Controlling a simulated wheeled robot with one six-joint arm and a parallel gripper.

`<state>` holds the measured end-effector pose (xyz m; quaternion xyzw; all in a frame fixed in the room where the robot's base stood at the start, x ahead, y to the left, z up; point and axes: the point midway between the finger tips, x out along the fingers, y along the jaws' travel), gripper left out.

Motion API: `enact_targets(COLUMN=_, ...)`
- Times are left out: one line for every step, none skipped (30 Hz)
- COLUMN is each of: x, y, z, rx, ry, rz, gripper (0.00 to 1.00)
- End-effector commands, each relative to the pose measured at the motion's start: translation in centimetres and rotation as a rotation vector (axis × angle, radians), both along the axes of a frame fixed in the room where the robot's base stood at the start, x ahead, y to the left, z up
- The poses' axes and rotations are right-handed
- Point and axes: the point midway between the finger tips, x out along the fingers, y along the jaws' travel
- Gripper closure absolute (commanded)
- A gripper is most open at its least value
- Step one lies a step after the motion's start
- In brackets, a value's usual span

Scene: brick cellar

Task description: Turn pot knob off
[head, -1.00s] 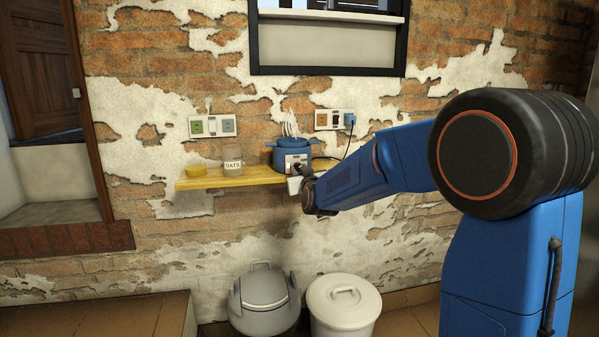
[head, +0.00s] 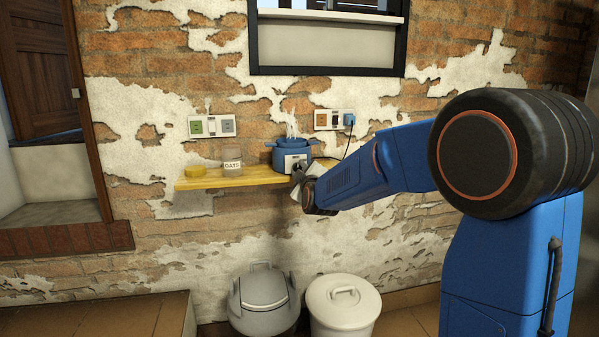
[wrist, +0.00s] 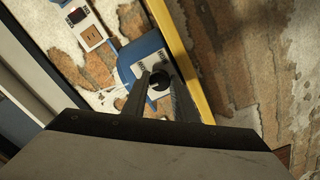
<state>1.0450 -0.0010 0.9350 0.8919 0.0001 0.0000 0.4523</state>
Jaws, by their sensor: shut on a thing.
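The blue electric pot (head: 291,147) stands at the right end of a wooden shelf, with a pale control panel on its front and steam above it. In the wrist view the pot (wrist: 139,52) lies beyond my fingers. The dark round knob (wrist: 158,82) on its panel sits between my two fingertips. My gripper (wrist: 160,78) is shut on the knob, one finger on each side. In the head view my gripper (head: 297,170) is at the pot's front, small and partly hidden by my wrist.
Wall sockets (head: 335,119) with a plugged cable are right of the pot. Two bins, one grey (head: 263,303) and one white (head: 343,308), stand below.

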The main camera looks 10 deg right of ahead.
Motion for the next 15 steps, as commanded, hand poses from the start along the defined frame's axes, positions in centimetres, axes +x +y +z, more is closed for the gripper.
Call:
enact_targets(x=-0.01, y=0.04, z=0.01, rx=-0.023, ry=0.000, rz=0.001, gripper=0.97)
enact_targets(x=-0.01, y=0.04, z=0.01, rx=-0.037, ry=0.000, rz=0.001, gripper=0.97)
enact_targets(x=-0.01, y=0.04, z=0.01, rx=-0.053, ry=0.000, rz=0.001, gripper=0.97)
enact_targets(x=-0.01, y=0.04, z=0.01, rx=-0.064, ry=0.000, rz=0.001, gripper=0.97)
enact_targets(x=-0.01, y=0.04, z=0.01, rx=-0.075, ry=0.000, rz=0.001, gripper=0.97)
enact_targets(x=-0.01, y=0.04, z=0.01, rx=-0.086, ry=0.000, rz=0.001, gripper=0.97)
enact_targets(x=-0.01, y=0.04, z=0.01, rx=-0.093, ry=0.000, rz=0.001, gripper=0.97)
enact_targets(x=-0.01, y=0.04, z=0.01, rx=-0.100, ry=0.000, rz=0.001, gripper=0.97)
enact_targets(x=-0.01, y=0.04, z=0.01, rx=-0.108, ry=0.000, rz=0.001, gripper=0.97)
enact_targets(x=-0.02, y=0.04, z=0.01, rx=-0.112, ry=0.000, rz=0.001, gripper=0.97)
enact_targets(x=-0.02, y=0.05, z=0.01, rx=-0.115, ry=0.000, rz=0.001, gripper=0.97)
enact_targets(x=-0.02, y=0.05, z=0.01, rx=-0.119, ry=0.000, rz=0.001, gripper=0.97)
enact_targets(x=-0.01, y=0.05, z=0.00, rx=-0.122, ry=0.000, rz=0.001, gripper=0.97)
enact_targets(x=-0.02, y=0.05, z=0.00, rx=-0.123, ry=0.000, rz=0.001, gripper=0.97)
enact_targets(x=-0.02, y=0.05, z=0.00, rx=-0.125, ry=0.000, rz=0.001, gripper=0.97)
